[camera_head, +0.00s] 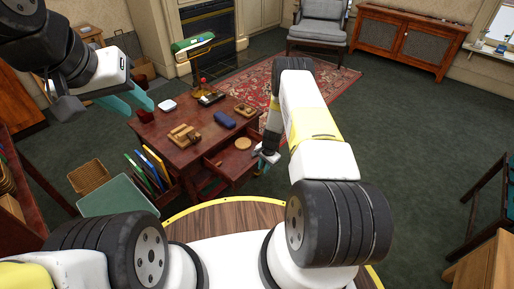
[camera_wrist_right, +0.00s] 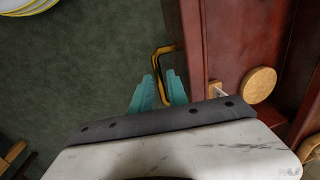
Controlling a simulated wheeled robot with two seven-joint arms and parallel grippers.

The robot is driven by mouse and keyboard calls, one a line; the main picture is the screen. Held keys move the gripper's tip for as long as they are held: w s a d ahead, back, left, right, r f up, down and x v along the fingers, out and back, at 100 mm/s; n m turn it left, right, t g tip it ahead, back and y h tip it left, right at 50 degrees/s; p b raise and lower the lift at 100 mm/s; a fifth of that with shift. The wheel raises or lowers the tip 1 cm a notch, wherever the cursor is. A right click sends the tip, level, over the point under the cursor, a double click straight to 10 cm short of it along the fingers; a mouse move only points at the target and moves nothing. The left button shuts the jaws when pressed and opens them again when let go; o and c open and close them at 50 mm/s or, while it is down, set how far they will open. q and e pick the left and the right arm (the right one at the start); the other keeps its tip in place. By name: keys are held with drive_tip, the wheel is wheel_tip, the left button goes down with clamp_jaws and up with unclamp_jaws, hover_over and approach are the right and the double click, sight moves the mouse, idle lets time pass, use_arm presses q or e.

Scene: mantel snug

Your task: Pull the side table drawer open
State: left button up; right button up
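The side table (camera_head: 180,155) is reddish-brown wood and stands in the middle of the head view. Its drawer (camera_head: 212,186) stands out from the front, with the inside showing and a round wooden disc (camera_head: 242,143) in it. In the right wrist view the brass drawer handle (camera_wrist_right: 156,61) runs between the teal fingers of my right gripper (camera_wrist_right: 160,80), which look closed about it. The right gripper (camera_head: 263,164) also shows at the drawer front in the head view. My left gripper (camera_head: 137,101) is raised at upper left, empty, its fingers apart.
A lamp with a green shade (camera_head: 192,43), a blue case (camera_head: 225,119) and small wooden items lie on the tabletop. Coloured folders (camera_head: 147,170) and a wicker basket (camera_head: 89,177) stand to the left. Green carpet (camera_head: 400,130) is free on the right.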

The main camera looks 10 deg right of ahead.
wheel_tip(320, 180, up, 8)
drive_tip(key=s, duration=0.1)
drive_tip(key=shift+d+f, duration=0.15)
drive_tip(key=shift+d, duration=0.3)
wheel_tip(320, 180, up, 22)
drive_tip(key=w+a+n+t, duration=0.1)
drive_tip(key=a+n, duration=0.1)
drive_tip(key=s+a+r+n+t+y, duration=0.1)
drive_tip(key=s+r+n, duration=0.15)
drive_tip(key=r, duration=0.65)
drive_tip(key=s+a+r+n, duration=0.1)
drive_tip(key=s+r, duration=0.3)
drive_tip(key=r, duration=0.4)
drive_tip(key=s+a+r+n+t, duration=0.1)
drive_tip(key=s+r+n, duration=0.2)
drive_tip(key=s+r, duration=0.85)
drive_tip(key=s+r+n+t, duration=0.1)
drive_tip(key=s+r+n, duration=0.1)
drive_tip(key=s, duration=1.2)
drive_tip(key=shift+s+r+t, duration=0.3)
drive_tip(key=shift+s+r, duration=0.05)
drive_tip(key=shift+r, duration=0.2)
